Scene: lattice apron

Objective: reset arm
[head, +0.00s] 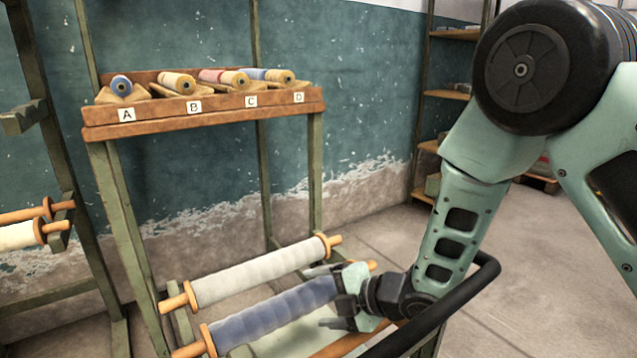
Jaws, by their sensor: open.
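My gripper (326,297) is at the lower middle of the head view, at the end of my pale green arm. Its fingers are spread apart and point left. It is beside the right end of a blue roller (268,318), and its upper finger overlaps that roller in the picture. I cannot tell whether they touch. I see nothing held between the fingers. My arm comes in from the upper right and hides part of the frame behind it.
A white roller (258,274) lies behind the blue one. A wooden shelf (215,107) labelled A to D holds several thread spools (178,83). A rack with another white roller (18,235) stands left. Storage shelves (447,95) stand behind my arm. Concrete floor (385,235) is clear at centre right.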

